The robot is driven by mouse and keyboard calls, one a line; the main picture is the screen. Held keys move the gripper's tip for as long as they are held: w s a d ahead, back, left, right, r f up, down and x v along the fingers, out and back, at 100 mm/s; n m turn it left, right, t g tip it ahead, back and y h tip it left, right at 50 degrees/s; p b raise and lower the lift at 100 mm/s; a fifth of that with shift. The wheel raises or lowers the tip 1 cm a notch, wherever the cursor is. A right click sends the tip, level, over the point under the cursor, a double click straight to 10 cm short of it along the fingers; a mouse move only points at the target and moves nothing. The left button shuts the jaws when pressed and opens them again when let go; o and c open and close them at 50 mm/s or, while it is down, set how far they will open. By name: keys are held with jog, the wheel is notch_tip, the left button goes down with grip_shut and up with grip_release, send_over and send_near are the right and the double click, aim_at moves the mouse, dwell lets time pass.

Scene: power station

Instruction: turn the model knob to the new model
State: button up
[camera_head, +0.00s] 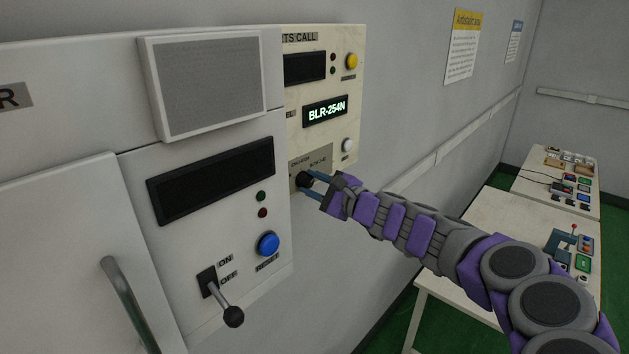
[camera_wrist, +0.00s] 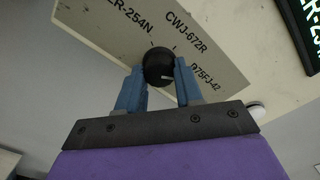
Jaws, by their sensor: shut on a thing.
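The black model knob (camera_head: 304,179) sits on the cream panel, and in the wrist view the knob (camera_wrist: 158,62) is round with a short white mark on its face. Labels around it read ER-254N (its start cut off), CWJ-672R and what looks like B75FJ-42. Small tick marks lie between the knob and the labels. My gripper (camera_head: 311,186) has its blue fingers on either side of the knob; in the wrist view my gripper (camera_wrist: 159,76) is shut on it. A lit display (camera_head: 325,111) above reads BLR-254N.
A white knob or button (camera_head: 347,145) and a yellow button (camera_head: 352,61) are on the same panel. A grey cabinet with a blue reset button (camera_head: 268,243) and an ON/OFF lever (camera_head: 232,315) stands at left. Tables (camera_head: 505,212) with devices stand at right.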

jog(key=shift+f, duration=0.1)
dwell(0.3)
jog(key=o, duration=1)
jog(key=shift+w+a, duration=0.1)
jog(key=shift+w, duration=0.15)
jog(key=shift+o, duration=0.2)
jog(key=shift+s, duration=0.2)
jog(key=shift+s+d, duration=0.2)
jog(key=shift+d, duration=0.3)
jog(key=b+v, duration=0.2)
jog(key=v, duration=1.4)
jog(key=shift+s, duration=0.15)
